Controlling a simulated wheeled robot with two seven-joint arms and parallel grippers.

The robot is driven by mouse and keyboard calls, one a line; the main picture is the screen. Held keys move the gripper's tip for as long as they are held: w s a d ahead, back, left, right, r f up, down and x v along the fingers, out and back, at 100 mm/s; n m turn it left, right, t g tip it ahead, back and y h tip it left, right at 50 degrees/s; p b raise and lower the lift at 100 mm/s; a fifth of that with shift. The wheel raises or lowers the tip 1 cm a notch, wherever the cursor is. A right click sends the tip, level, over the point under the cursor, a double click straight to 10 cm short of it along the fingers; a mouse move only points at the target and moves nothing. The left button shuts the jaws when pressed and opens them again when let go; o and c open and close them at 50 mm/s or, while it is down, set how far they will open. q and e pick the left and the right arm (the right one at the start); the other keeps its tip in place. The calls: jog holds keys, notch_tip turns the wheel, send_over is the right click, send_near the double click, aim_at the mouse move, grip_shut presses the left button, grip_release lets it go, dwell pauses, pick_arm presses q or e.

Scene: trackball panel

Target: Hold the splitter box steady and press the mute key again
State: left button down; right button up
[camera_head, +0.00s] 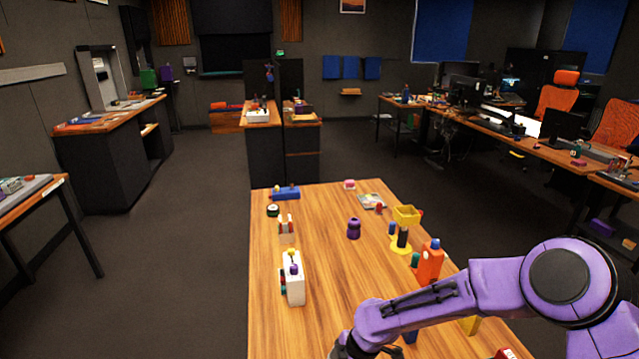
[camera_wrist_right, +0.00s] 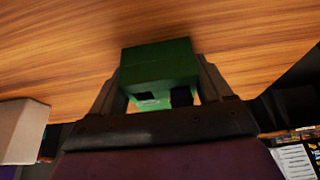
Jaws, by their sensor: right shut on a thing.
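My right gripper (camera_wrist_right: 160,85) is shut on a green box (camera_wrist_right: 158,64), with one dark finger on each side of it. The box has dark openings and a pale patch on its face toward the wrist; I cannot tell for sure that it is the splitter box. In the head view my right arm reaches in from the right, and its gripper end is cut off at the bottom edge, with the green box hidden. A white upright block (camera_head: 294,279) with a purple ball and coloured knobs stands on the table's left side. I cannot make out the mute key. My left gripper is out of view.
The wooden table (camera_head: 330,290) also holds a purple knobbed piece (camera_head: 353,229), an orange bottle (camera_head: 429,264), a yellow bin (camera_head: 406,214) and a blue block (camera_head: 286,192). A pale block (camera_wrist_right: 22,130) shows left in the wrist view.

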jog(key=o, duration=1.1)
jog(key=shift+c, duration=0.2)
jog(key=shift+r, duration=0.1)
jog(key=v, duration=1.2)
jog(key=p+v, duration=0.5)
jog(key=v, duration=0.1)
jog(key=shift+d+p, duration=0.1)
jog(key=shift+p, duration=0.3)
